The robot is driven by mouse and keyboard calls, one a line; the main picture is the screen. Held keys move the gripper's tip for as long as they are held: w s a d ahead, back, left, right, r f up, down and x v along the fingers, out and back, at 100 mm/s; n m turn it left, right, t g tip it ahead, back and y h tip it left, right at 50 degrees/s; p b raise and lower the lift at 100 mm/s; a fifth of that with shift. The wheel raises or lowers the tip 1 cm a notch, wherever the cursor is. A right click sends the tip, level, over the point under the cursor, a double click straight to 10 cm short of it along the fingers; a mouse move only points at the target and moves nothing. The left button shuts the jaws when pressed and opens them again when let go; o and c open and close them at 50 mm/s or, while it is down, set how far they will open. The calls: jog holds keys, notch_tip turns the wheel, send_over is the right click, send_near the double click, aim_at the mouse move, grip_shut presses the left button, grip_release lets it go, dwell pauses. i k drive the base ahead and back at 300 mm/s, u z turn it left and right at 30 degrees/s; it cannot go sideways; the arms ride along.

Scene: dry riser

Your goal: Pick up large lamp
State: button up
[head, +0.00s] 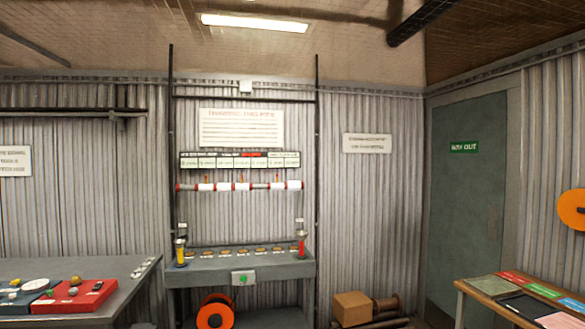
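I cannot make out for sure which thing is the large lamp. A lit ceiling light (254,23) is fixed overhead. A yellow upright object (180,253) stands at the left end of the grey bench (215,273), and a red upright object (301,243) stands at its right end. Both are too small to identify. Several small items lie on the left table, among them a white round one (36,284) and a small yellowish one (75,280) over a red tray (78,298). My gripper is not in view.
The left table (122,276) reaches into the lower left. A cardboard box (351,307) and an orange reel (215,313) are low down by the bench. A wooden table (470,288) with coloured cards stands at the right. A grey door (465,200) is behind it.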

aim_at(301, 235)
jog(key=z, duration=0.5)
jog(key=i, duration=4.35)
jog(key=u, duration=3.3)
